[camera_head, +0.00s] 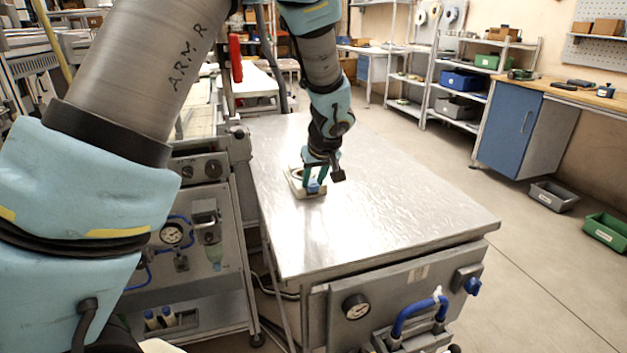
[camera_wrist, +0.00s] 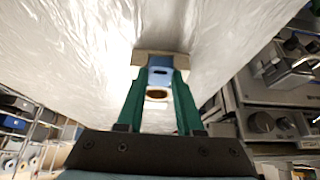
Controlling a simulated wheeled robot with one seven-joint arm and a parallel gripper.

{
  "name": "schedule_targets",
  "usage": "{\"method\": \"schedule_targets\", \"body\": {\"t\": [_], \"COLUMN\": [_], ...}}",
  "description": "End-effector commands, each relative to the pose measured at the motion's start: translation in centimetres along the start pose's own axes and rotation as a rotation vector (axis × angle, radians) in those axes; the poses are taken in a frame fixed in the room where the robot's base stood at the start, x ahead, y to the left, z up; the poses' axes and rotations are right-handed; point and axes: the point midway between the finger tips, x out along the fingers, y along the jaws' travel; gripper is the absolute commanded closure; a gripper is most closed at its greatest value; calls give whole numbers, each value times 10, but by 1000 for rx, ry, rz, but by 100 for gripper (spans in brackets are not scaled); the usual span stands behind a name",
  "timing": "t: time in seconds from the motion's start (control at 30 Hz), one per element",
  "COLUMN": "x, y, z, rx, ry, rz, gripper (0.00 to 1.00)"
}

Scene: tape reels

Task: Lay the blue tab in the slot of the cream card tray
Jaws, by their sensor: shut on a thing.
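The cream card tray (camera_head: 296,183) lies on the metal table, toward its left side. My gripper (camera_head: 316,177) reaches down over the tray, its green fingers shut on the blue tab (camera_head: 314,187). In the wrist view the blue tab (camera_wrist: 160,76) sits between the fingertips, with a small dark hole in its face. A beige edge of the tray (camera_wrist: 141,58) shows just beyond it. A pale piece with a brown oval opening shows between the fingers, nearer the wrist. The slot is hidden, and I cannot tell whether the tab touches the tray.
The shiny metal table (camera_head: 400,215) is bare to the right and front of the tray. A grey equipment cabinet (camera_head: 205,275) stands close on its left. Shelves with bins and a blue cabinet (camera_head: 507,130) stand behind, across open floor.

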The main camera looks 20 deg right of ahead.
Motion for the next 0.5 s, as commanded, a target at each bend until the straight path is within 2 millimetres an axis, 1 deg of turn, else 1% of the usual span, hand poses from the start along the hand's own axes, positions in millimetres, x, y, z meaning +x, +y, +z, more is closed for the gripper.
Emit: {"method": "schedule_targets", "body": {"t": [0.03,0.2,0.27,0.3,0.5], "x": [1,0,0,0,0], "y": [0,0,0,0,0], "z": [0,0,0,0,0], "rx": [0,0,0,0,1], "ry": [0,0,0,0,0], "rz": [0,0,0,0,0], "gripper": [62,43,36,35,35]}}
